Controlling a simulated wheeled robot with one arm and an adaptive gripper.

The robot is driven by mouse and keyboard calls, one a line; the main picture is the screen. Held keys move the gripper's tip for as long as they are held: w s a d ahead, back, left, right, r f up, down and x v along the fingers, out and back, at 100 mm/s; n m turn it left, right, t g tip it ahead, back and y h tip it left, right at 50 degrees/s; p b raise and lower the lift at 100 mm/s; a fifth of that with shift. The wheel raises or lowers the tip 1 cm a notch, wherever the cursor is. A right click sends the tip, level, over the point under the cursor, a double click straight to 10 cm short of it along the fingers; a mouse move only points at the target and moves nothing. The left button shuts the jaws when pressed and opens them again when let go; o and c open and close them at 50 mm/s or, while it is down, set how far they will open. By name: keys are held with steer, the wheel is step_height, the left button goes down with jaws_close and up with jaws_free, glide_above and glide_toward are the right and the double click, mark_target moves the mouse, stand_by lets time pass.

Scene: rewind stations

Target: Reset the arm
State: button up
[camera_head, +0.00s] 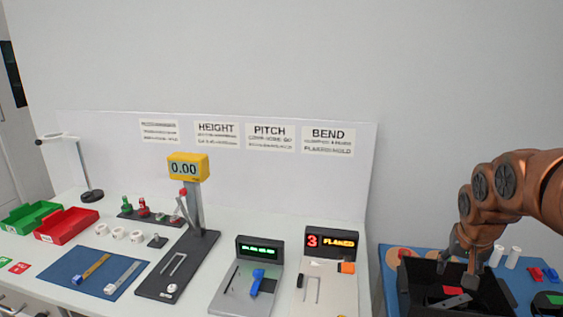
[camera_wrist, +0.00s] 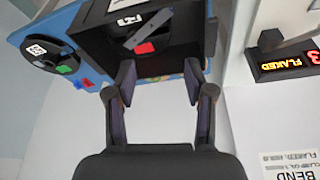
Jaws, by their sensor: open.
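My arm comes in from the right in the head view, bent downward. My gripper (camera_head: 464,272) is over the open black bin (camera_head: 421,298) on the blue surface at the right. In the wrist view my gripper (camera_wrist: 158,90) shows its two fingers spread apart with nothing between them. The black bin (camera_wrist: 195,32) lies beyond the fingertips there. A grey flat piece (camera_wrist: 148,28) and a red piece (camera_wrist: 146,47) lie inside the bin. Part of the bin is hidden by my gripper in the head view.
White cylinders (camera_head: 514,257) stand beside the bin.

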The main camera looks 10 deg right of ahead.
steer(key=s+a+f+n+g+y, duration=0.1)
steer(key=s+a+n, duration=0.15)
steer(key=a, duration=0.45)
steer(key=s+a+f+n, duration=0.1)
steer(key=s+a, duration=0.3)
steer(key=a, duration=0.4)
steer(key=s+a+f+n+g, duration=0.1)
steer(key=s+a+f+g, duration=0.1)
steer(key=s+a, duration=0.4)
steer(key=s+a+f+n+g+y, duration=0.1)
steer(key=s+a, duration=0.4)
steer(key=s, duration=0.6)
steer(key=shift+s+a+f+n+g, duration=0.25)
steer(key=shift+a+f+n+g, duration=0.15)
steer(key=shift+n, duration=0.25)
